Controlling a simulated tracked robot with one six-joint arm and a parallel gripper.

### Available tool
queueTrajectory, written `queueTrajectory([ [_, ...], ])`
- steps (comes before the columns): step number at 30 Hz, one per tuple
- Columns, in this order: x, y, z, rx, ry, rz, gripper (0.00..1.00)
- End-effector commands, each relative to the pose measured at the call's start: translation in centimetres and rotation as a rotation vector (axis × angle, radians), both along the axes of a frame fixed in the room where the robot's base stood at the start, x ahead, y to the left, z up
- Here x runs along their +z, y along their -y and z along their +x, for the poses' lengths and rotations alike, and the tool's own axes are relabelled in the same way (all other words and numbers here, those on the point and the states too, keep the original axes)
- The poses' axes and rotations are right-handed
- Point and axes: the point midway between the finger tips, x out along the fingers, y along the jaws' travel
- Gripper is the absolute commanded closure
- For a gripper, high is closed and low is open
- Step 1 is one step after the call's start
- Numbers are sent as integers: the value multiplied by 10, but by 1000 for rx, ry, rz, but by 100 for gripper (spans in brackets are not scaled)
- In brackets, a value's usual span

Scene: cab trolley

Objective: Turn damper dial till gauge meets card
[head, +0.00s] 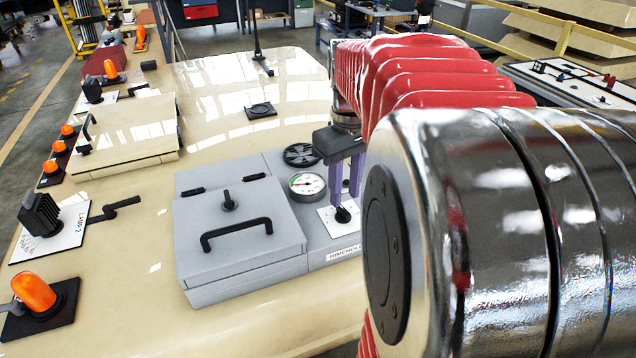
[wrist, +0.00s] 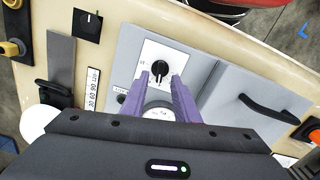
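The damper dial appears to be a black knob (head: 343,214) on a white plate, on the grey panel right of a lidded box. In the wrist view the knob (wrist: 163,72) has a pale pointer mark. My gripper (head: 346,196) has two purple fingers pointing down over the plate; in the wrist view its open fingertips (wrist: 161,76) stand either side of the knob, with gaps. I cannot tell whether they reach its height. The round gauge (head: 307,186) has a white face with a coloured arc; its reading is too small to tell. I cannot identify the card for certain.
A grey box lid (head: 237,225) with a black handle lies left of the gauge. A black handwheel (head: 301,154) sits behind the gauge. A scale strip (wrist: 92,88) shows numbers in the wrist view. Orange lamps (head: 36,292) line the left edge. My arm hides the right side.

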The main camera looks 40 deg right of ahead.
Motion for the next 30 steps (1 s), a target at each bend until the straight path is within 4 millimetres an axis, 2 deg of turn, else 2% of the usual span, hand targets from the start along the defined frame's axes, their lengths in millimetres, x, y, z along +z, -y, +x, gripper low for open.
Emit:
queueTrajectory([
  [9, 58, 0, 0, 0, 3, -2, 72],
  [15, 85, 0, 0, 0, 2, -1, 72],
  [20, 94, 0, 0, 0, 1, 0, 72],
  [30, 95, 0, 0, 0, 0, 0, 72],
])
